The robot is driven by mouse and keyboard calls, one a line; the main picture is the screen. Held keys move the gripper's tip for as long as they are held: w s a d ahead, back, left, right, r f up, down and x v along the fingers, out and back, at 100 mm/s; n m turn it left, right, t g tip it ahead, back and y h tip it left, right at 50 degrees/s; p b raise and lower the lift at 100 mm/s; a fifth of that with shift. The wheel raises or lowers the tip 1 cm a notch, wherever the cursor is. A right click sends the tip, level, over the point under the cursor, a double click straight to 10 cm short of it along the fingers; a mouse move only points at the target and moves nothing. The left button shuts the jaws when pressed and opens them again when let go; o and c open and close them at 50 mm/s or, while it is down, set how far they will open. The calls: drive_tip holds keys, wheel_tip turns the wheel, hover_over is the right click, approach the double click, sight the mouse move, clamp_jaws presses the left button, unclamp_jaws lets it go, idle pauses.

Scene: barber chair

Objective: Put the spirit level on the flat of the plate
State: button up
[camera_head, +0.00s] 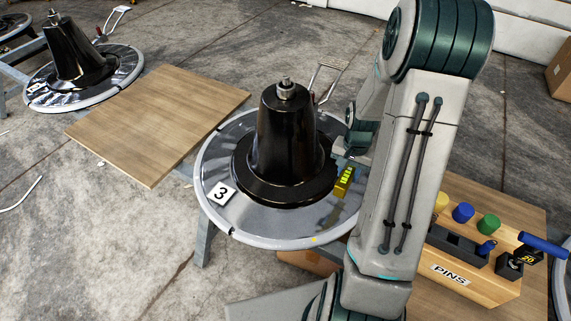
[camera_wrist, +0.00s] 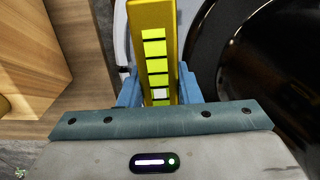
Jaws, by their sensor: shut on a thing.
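The spirit level (camera_wrist: 155,50) is a yellow bar with bright yellow-green windows. My gripper (camera_wrist: 158,88) is shut on it, with a blue finger on each side of the bar in the wrist view. In the head view the level (camera_head: 344,181) is at the right of the black cone, over the round shiny plate (camera_head: 272,220). I cannot tell whether it touches the plate. My gripper (camera_head: 345,160) is partly hidden behind my arm in the head view. The plate carries a white tag with a 3.
The black cone (camera_head: 285,140) with its wide foot stands mid-plate, close beside the level. A lever handle (camera_head: 326,75) rises behind it. A wooden pin box (camera_head: 465,275) with coloured pins stands at the right. A bare wooden board (camera_head: 160,115) lies left.

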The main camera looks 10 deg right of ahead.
drive_tip(key=shift+d+f, duration=0.15)
drive_tip(key=shift+f, duration=0.2)
drive_tip(key=b, duration=0.5)
hover_over(308, 203)
wheel_tip(308, 203, down, 7)
drive_tip(key=shift+f+b, duration=0.6)
drive_tip(key=shift+f, duration=1.3)
drive_tip(key=shift+f, duration=0.2)
drive_tip(key=o, duration=1.1)
drive_tip(key=shift+r, duration=0.15)
